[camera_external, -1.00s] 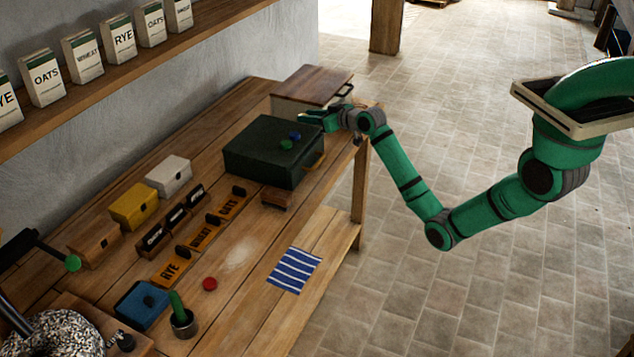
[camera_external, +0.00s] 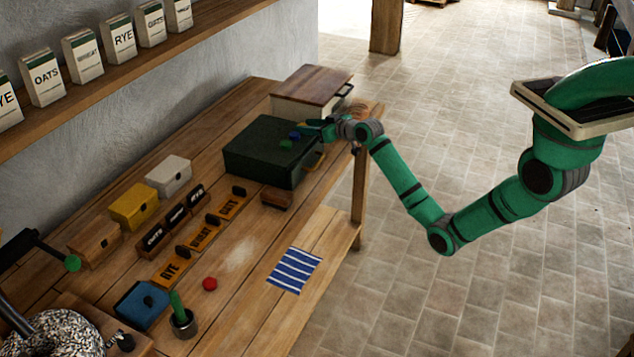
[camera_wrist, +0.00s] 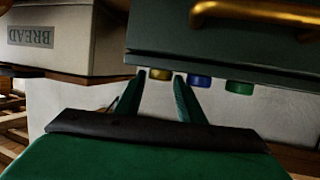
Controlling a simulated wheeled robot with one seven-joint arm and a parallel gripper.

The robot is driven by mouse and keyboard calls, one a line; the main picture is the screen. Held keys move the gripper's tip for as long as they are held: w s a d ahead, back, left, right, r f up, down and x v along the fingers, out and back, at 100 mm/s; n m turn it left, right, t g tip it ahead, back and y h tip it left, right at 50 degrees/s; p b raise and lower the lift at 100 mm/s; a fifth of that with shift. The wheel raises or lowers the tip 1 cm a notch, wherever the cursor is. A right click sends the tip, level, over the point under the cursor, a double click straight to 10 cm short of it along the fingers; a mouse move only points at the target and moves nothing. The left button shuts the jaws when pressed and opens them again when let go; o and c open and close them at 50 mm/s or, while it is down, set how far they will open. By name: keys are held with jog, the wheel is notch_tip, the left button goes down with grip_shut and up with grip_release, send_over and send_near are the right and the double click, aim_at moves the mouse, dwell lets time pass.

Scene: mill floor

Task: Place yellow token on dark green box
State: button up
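The dark green box (camera_external: 262,160) lies on the workbench and also fills the top of the wrist view (camera_wrist: 220,45), which looks upside down. My gripper (camera_external: 311,130) is low over the box's top, at its far right part. In the wrist view the yellow token (camera_wrist: 160,74) is between the tips of my gripper (camera_wrist: 159,80), with a small gap visible on each side. It appears to rest on the box's top, in line with a blue token (camera_wrist: 199,81) and a green token (camera_wrist: 239,87).
The blue token (camera_external: 295,135) and green token (camera_external: 286,144) lie close to my fingers. A wood-topped bread bin (camera_external: 312,88) stands behind the box. A red token (camera_external: 210,284) and a striped cloth (camera_external: 294,270) lie nearer the front. The box has a brass handle (camera_wrist: 255,12).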

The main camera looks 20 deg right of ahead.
jog(key=shift+r, duration=0.15)
jog(key=shift+s+d, duration=0.1)
jog(key=shift+s, duration=0.1)
jog(key=v, duration=1.1)
jog(key=s+d+f+m+t+h, duration=0.1)
jog(key=s+d+f+m+h, duration=0.15)
jog(key=s+d+f, duration=0.75)
jog(key=s+d+f+m+t+h, duration=0.1)
jog(key=s+d+f+m+h, duration=0.15)
jog(key=s+d+f, duration=0.5)
jog(key=s+d+r+h, duration=0.1)
jog(key=s+d, duration=0.1)
jog(key=s, duration=0.8)
jog(key=s+d+r, duration=0.1)
jog(key=s+d, duration=0.1)
jog(key=s, duration=0.7)
jog(key=s+d+r+m+h, duration=0.1)
jog(key=s+d, duration=0.1)
jog(key=s, duration=0.8)
jog(key=shift+s+d+r+t+h, duration=0.3)
jog(key=shift+s+t, duration=0.05)
jog(key=shift+t, duration=0.05)
